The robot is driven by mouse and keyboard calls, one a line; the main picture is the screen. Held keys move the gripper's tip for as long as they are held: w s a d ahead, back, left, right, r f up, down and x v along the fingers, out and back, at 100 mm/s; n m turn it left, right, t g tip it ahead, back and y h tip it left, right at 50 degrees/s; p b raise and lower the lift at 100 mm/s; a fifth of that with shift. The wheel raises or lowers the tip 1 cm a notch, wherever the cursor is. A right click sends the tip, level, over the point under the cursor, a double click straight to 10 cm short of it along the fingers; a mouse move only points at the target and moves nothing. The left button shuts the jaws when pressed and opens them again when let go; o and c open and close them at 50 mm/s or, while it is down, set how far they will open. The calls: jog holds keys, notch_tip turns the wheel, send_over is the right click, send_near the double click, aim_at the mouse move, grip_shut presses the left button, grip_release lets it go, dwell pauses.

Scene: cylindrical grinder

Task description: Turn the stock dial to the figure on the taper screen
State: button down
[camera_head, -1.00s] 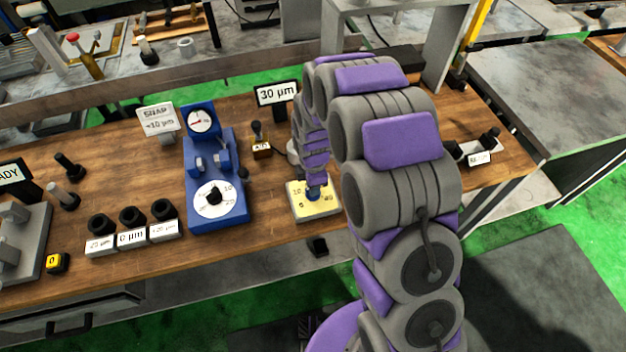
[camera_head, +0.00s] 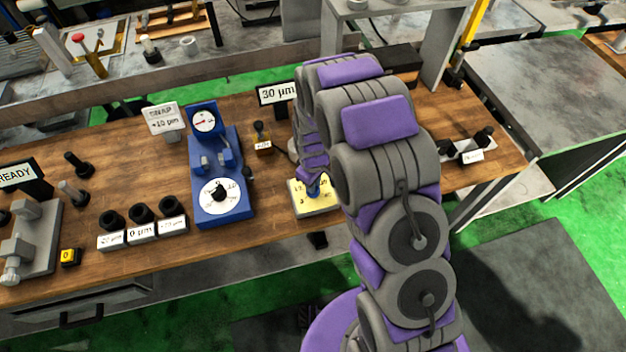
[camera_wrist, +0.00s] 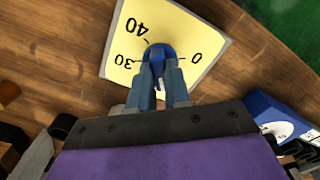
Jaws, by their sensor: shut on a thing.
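The stock dial is a pale yellow plate (camera_head: 322,206) on the bench's front edge, with a blue knob (camera_wrist: 159,52) at its centre. In the wrist view, the figures 0, 30 and 40 show around the knob; the side nearest my gripper is hidden. My gripper (camera_wrist: 161,76) is shut on the blue knob. Where the knob points cannot be told, as the fingers cover part of it. The taper screen (camera_head: 278,93), a black-framed sign behind the dial, reads 30 µm.
A blue gauge stand (camera_head: 222,172) with a white dial stands left of the stock dial. Further left are several black rings (camera_head: 140,214) on labelled blocks and a READY screen (camera_head: 17,175). A small black-knobbed piece (camera_head: 262,137) stands behind.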

jog(key=m+p, duration=0.1)
jog(key=m, duration=0.3)
jog(key=shift+w+r+m, duration=0.1)
jog(key=shift+w+m, duration=0.05)
jog(key=shift+m, duration=0.15)
jog(key=m+p, duration=0.2)
jog(key=m, duration=0.3)
jog(key=m+p, duration=0.1)
jog(key=m, duration=0.4)
jog(key=shift+a, duration=0.1)
jog(key=shift+m+p, duration=0.65)
jog(key=shift+m, duration=1.55)
jog(key=c, duration=1.1)
grip_release()
notch_tip(320, 180, up, 17)
jog(key=shift+a+r+p, duration=0.1)
jog(key=shift+a+p, duration=0.05)
jog(key=shift+p, duration=0.2)
